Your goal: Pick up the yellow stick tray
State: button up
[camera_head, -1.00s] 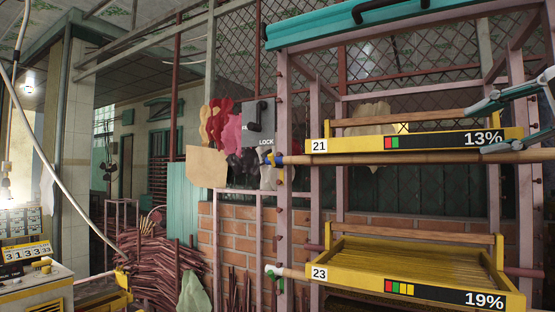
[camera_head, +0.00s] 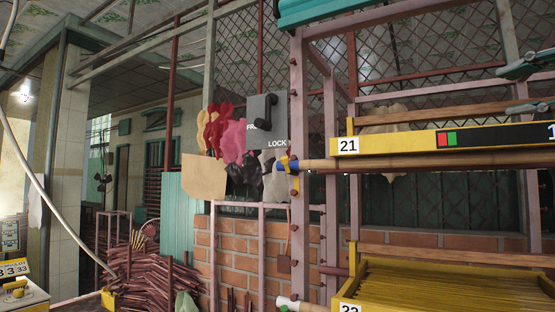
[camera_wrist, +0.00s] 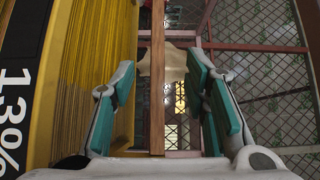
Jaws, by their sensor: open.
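The upper yellow stick tray (camera_head: 395,144), marked 21, rests on the rack. Its front panel is cut off by the right edge of the head view. In the wrist view its yellow sticks (camera_wrist: 75,75) and the black 13% panel (camera_wrist: 15,110) lie on the left. A wooden bar (camera_wrist: 157,80) runs along the tray's side. My gripper (camera_wrist: 163,95) is open, with the bar between its fingers in that view and no visible grip on it. In the head view my gripper (camera_head: 528,87) is partly visible at the right edge, by the bar (camera_head: 445,116).
A pink rack post (camera_head: 299,130) and a bamboo pole (camera_head: 400,164) stand near tray 21. A grey LOCK panel (camera_head: 265,130) and a brick wall (camera_head: 250,250) are to the left.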

aim_at(451, 111)
jog(key=w, duration=0.3)
jog(key=w+a, duration=0.1)
jog(key=w, duration=0.5)
jog(key=shift+w+a+p, duration=0.1)
jog(key=shift+a+p, duration=0.2)
jog(key=shift+a, duration=0.1)
jog(key=shift+w+a+f+p, duration=0.15)
jog(key=shift+w+a, duration=0.1)
jog(key=shift+w, duration=0.6)
jog(key=shift+w+a+p, duration=0.2)
jog(key=shift+w, duration=0.65)
jog(key=shift+w+a+f+p, duration=0.15)
jog(key=shift+w+a, duration=0.1)
jog(key=shift+w, duration=0.6)
jog(key=shift+r, duration=0.1)
jog(key=shift+c, duration=0.3)
grip_shut()
